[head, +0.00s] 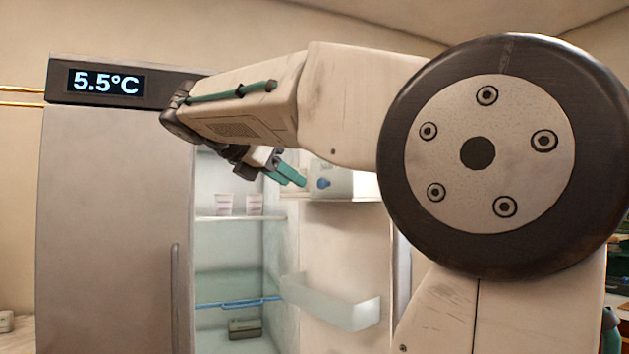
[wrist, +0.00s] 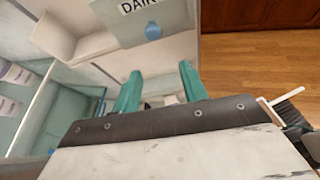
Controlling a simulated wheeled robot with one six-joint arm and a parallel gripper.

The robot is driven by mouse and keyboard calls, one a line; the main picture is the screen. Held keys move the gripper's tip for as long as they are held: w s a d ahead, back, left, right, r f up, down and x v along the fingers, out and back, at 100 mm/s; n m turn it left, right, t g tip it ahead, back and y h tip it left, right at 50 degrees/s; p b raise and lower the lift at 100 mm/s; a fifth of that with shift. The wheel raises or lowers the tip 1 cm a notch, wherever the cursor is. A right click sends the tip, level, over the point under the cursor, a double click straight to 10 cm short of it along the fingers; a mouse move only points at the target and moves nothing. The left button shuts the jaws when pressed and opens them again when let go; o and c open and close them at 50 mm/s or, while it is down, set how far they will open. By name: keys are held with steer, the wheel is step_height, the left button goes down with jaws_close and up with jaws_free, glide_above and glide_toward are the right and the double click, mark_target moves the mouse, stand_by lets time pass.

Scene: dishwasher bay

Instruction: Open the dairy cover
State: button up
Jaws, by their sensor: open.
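The dairy cover (head: 345,184) is a pale box front high on the inside of the open fridge door. It bears a label and a blue knob (head: 323,183), and it looks closed. In the wrist view the cover (wrist: 112,14) shows at the top with part of its "DAIRY" label, and the blue knob (wrist: 153,31) is just below the lettering. My gripper (head: 290,176) has teal fingers and is close to the left of the cover in the head view. In the wrist view its fingers (wrist: 160,88) are apart, empty, and short of the knob.
The fridge's left door (head: 110,220) is shut. A clear door bin (head: 335,303) sits below the cover. Wooden floor (wrist: 250,65) is open at right in the wrist view.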

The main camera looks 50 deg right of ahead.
mark_target(320, 181)
steer(key=shift+n+g+h, duration=0.3)
steer(key=shift+g+h, duration=0.1)
steer(key=shift+h, duration=0.1)
steer(key=d, duration=0.2)
steer(key=s+d, duration=0.1)
steer(key=d, duration=0.4)
steer(key=shift+s+d+f, duration=0.1)
steer(key=shift+s+d, duration=0.2)
steer(key=shift+d, duration=0.1)
